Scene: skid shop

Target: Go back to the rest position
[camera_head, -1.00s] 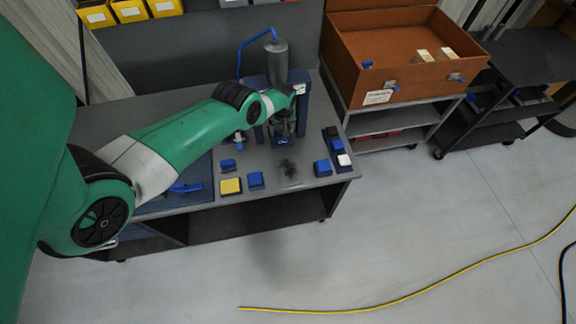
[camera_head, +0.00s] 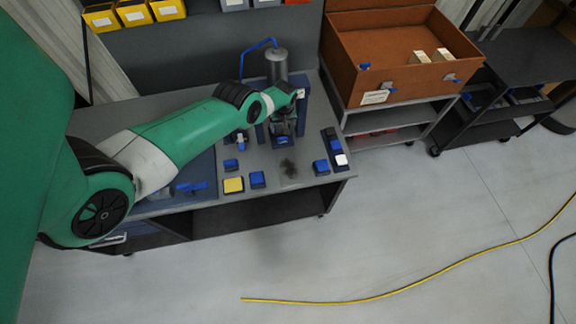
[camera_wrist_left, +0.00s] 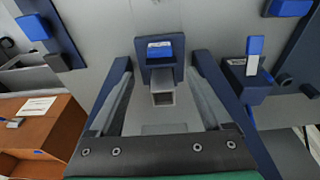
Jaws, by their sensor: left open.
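My left gripper (camera_head: 282,140) is over the workbench (camera_head: 300,178), in front of the blue-grey press-like fixture with a grey cylinder (camera_head: 277,66) and a blue tube. In the left wrist view my left gripper (camera_wrist_left: 165,75) is open, its two fingers spread wide. Between them, farther off, is a blue-faced block (camera_wrist_left: 160,48) with a small grey square socket below it. I cannot tell how close the fingers are to it; nothing is held. The right gripper is not in view.
Blue blocks (camera_head: 257,179) and a yellow block (camera_head: 233,185) lie along the bench's front. An open brown case (camera_head: 390,50) stands on a cart to the right. A dark cart (camera_head: 520,60) is beyond.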

